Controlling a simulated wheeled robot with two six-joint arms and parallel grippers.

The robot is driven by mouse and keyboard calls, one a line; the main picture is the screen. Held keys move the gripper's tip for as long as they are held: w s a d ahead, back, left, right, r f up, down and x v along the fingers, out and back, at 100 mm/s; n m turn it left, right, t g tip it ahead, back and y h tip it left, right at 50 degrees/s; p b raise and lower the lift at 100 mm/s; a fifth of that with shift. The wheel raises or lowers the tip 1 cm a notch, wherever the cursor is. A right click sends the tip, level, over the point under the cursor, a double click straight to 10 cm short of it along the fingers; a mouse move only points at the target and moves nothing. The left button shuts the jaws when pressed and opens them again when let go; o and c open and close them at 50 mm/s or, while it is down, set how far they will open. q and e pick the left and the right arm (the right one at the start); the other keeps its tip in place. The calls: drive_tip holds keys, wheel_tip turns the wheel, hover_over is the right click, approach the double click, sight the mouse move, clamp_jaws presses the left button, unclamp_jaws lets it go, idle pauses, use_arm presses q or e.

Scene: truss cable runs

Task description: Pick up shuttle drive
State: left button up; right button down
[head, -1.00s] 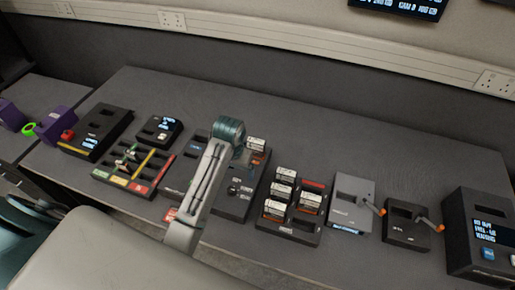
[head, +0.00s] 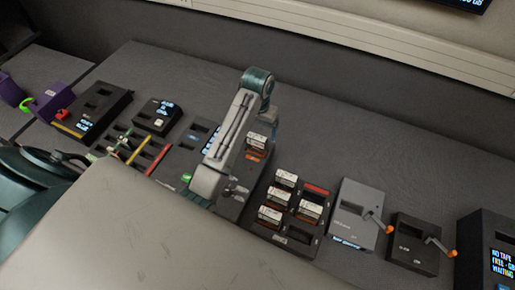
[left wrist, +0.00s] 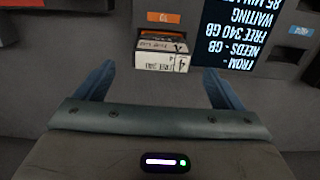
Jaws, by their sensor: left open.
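The shuttle drive appears to be a small cartridge with a white label reading 340 GB. It sits in a bay in the left wrist view (left wrist: 162,62), with an orange tag beyond it. It also seems to be the white-topped block (head: 257,141) in the head view, close beside my left arm. My left gripper (left wrist: 158,72) is open, its two blue fingers to either side of the cartridge in the picture and apart from it. In the head view my left arm hides part of the dock, and the fingertips are hard to make out. My right gripper is not in view.
A lit screen (left wrist: 240,32) is beside the bay. A tray (head: 289,237) holds several similar cartridges. Right of it stand a grey box (head: 350,212) and a black box (head: 408,247), both with orange-knobbed levers. The desk's back strip is clear.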

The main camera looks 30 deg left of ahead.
sight(258, 136)
use_arm(q)
wheel_tip(258, 136, down, 3)
drive_tip(key=shift+r+p, duration=0.1)
drive_tip(key=shift+p, duration=0.2)
drive_tip(key=shift+w+f, duration=0.15)
drive_tip(key=shift+f, duration=0.25)
drive_tip(key=f+p, duration=0.3)
drive_tip(key=f, duration=0.1)
drive_tip(key=shift+s+a, duration=0.1)
drive_tip(key=shift+s, duration=0.2)
drive_tip(key=shift+f, duration=0.35)
drive_tip(key=shift+w+f, duration=0.1)
drive_tip(key=shift+f, duration=0.15)
drive_tip(key=c, duration=1)
drive_tip(key=shift+r, duration=0.1)
drive_tip(key=shift+c, duration=1.4)
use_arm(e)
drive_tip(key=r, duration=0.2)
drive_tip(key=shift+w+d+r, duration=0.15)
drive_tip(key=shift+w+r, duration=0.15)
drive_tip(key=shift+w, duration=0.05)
